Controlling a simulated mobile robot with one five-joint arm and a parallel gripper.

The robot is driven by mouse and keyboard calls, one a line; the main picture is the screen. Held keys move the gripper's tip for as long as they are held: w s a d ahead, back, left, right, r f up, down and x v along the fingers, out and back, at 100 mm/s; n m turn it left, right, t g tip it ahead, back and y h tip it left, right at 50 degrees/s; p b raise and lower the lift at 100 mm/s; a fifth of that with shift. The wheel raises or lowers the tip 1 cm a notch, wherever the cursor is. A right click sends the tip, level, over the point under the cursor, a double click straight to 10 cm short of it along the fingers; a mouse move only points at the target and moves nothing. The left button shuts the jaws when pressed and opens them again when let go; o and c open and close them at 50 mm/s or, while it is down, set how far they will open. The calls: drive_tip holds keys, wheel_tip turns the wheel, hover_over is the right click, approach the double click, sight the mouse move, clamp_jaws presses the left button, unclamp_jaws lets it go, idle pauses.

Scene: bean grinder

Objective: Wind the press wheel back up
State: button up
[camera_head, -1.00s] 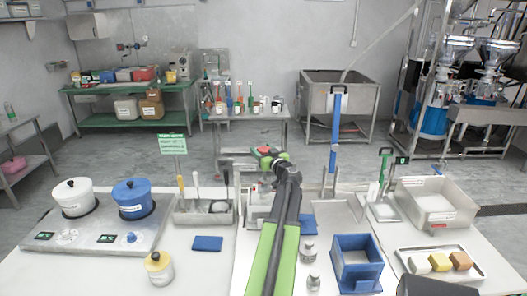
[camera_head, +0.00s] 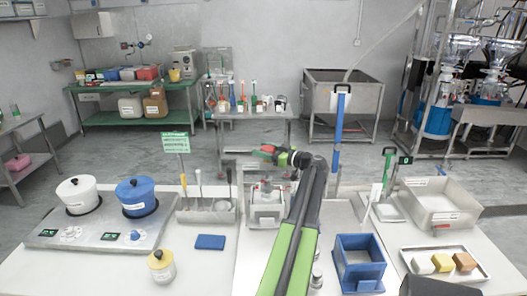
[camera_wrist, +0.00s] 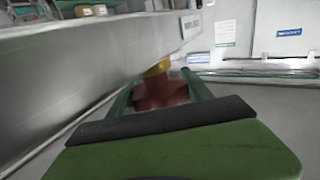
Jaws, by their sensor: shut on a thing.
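My gripper (camera_head: 268,152) is over the middle of the bench, at the end of my green and black arm. It is shut on a dark red knob, which I take to be the grip of the press wheel; the knob shows between the green fingers in the wrist view (camera_wrist: 162,93), with a yellow part beyond it. A grey metal bar (camera_head: 237,150) lies just left of the gripper. A steel box-like unit (camera_head: 266,208) with small red parts on top stands below the gripper. The wheel's full rim cannot be made out.
A steel tool holder (camera_head: 207,213) and a hotplate with white and blue pots (camera_head: 137,198) stand to the left. A blue open box (camera_head: 358,260) and a tray of blocks (camera_head: 445,262) are to the right. My arm hides part of the bench middle.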

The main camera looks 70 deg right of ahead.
idle(0.4)
drive_tip(key=o, duration=1.4)
drive_tip(key=s+a, duration=0.1)
drive_tip(key=s, duration=0.4)
drive_tip(key=s+a, duration=0.1)
drive_tip(key=s, duration=0.5)
drive_tip(key=s+a, duration=0.1)
drive_tip(key=s, duration=0.5)
drive_tip(key=shift+s, duration=0.1)
